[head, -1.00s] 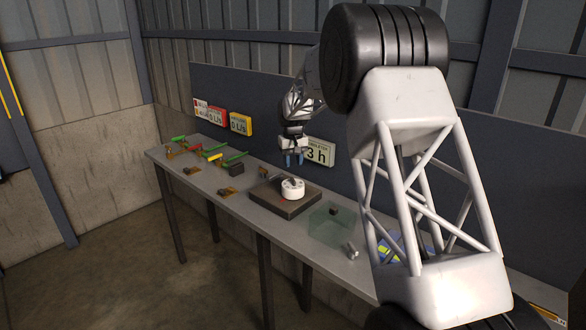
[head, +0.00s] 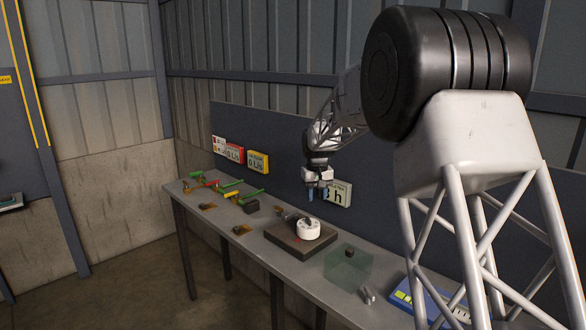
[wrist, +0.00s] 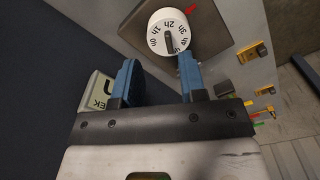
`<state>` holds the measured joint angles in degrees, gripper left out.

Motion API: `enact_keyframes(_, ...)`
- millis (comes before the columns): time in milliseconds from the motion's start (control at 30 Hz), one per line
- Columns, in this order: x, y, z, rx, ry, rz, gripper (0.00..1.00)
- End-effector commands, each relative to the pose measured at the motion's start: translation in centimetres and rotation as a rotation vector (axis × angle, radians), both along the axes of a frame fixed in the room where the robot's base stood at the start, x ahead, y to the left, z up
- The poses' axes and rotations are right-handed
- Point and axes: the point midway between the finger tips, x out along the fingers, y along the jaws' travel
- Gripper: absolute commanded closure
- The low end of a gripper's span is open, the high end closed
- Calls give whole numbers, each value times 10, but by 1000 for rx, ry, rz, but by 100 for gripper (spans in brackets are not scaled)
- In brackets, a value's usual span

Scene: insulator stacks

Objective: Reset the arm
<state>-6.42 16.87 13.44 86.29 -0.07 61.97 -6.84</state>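My gripper (head: 318,192) hangs above the bench, fingers down, apart from everything below it. In the wrist view its two blue fingers (wrist: 157,75) are spread with nothing between them, so it is open and empty. A white round dial (head: 308,229) sits on a dark square base below it. The wrist view shows the dial (wrist: 170,33) beyond the fingertips, with hour marks around its face, a dark pointer and a red arrow beside it.
The grey bench (head: 285,268) runs along a dark back panel. A display ending in "h" (head: 343,194) is partly covered by my gripper. A translucent greenish box (head: 348,268) stands right of the dial. Several green, red and yellow handled valves (head: 228,190) line the left end.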

Motion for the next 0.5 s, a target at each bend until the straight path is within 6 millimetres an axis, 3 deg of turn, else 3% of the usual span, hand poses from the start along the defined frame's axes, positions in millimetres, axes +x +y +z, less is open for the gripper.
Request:
enact_keyframes(100, -28, -9, 20, 1, -12, -12, 62)
enact_keyframes(500, -124, -35, 67, 4, -47, -56, 62)
